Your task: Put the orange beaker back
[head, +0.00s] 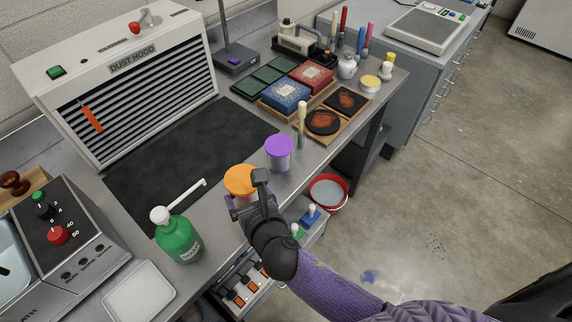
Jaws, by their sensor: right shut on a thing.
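The orange beaker (240,178) is near the front edge of the steel bench, with its orange top showing. My right gripper (248,193) is shut on it from the front right. The gripper hides most of the beaker's lower body, so I cannot tell whether its base touches the bench. A purple beaker (279,151) stands upright just to the right and behind. My left gripper is not in view.
The dark mat (190,150) before the dust hood (130,80) is mostly clear. A red bucket (328,191) is below the bench edge.

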